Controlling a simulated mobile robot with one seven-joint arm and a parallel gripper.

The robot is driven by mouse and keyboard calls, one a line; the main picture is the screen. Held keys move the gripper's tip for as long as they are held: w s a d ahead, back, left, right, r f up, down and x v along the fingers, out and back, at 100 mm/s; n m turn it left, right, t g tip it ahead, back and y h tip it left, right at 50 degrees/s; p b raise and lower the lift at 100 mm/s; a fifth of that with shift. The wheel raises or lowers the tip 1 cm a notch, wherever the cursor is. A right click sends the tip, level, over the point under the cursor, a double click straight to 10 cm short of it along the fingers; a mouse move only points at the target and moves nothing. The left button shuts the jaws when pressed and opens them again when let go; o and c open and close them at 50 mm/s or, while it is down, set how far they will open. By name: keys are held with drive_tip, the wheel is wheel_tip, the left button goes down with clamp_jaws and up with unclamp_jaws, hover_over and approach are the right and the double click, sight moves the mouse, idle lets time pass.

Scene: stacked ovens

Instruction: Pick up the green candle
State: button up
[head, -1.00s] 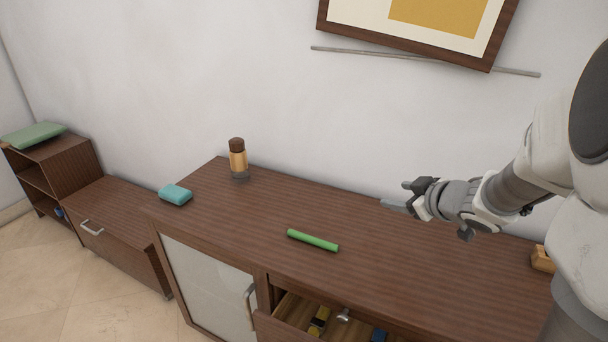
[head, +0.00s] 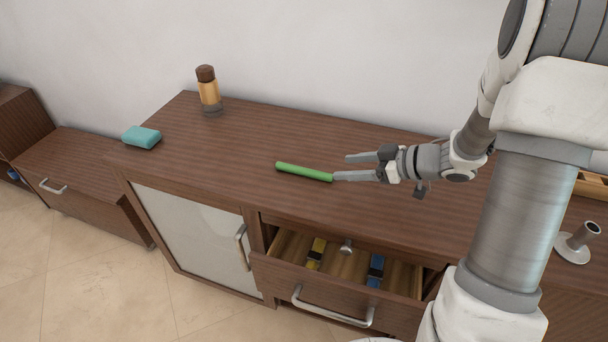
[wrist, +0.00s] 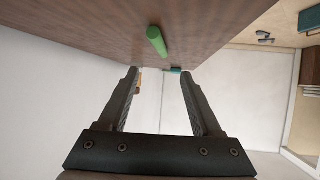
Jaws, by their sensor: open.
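The green candle (head: 304,172) is a thin stick lying on the brown wooden cabinet top, near the middle. My gripper (head: 340,167) is just to its right in the head view, with its fingers apart and pointing left. The near fingertip overlaps the candle's right end in that view; I cannot tell if they touch. In the wrist view the candle (wrist: 156,41) shows end-on beyond the open fingers (wrist: 164,75), about centred between them. Nothing is between the fingers.
A brown-capped jar (head: 208,91) and a teal block (head: 141,137) stand at the left of the cabinet top (head: 240,140). Below the front edge, an open drawer (head: 322,289) holds small yellow and blue items. A metal stand (head: 574,243) is at right.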

sight(310, 171)
drive_tip(key=b+x, duration=0.1)
drive_tip(key=x, duration=0.5)
drive_tip(key=shift+w+a+f+b, duration=0.1)
drive_tip(key=shift+a+b, duration=0.05)
drive_tip(key=shift+b, duration=0.15)
drive_tip(key=b+x, duration=0.1)
drive_tip(key=x, duration=0.1)
drive_tip(key=b+x, duration=0.1)
drive_tip(key=x, duration=0.1)
drive_tip(key=shift+w+a+f, duration=0.1)
drive_tip(key=shift+a+f, duration=0.05)
drive_tip(key=shift+f, duration=0.3)
drive_tip(key=shift+w+a, duration=0.2)
clamp_jaws()
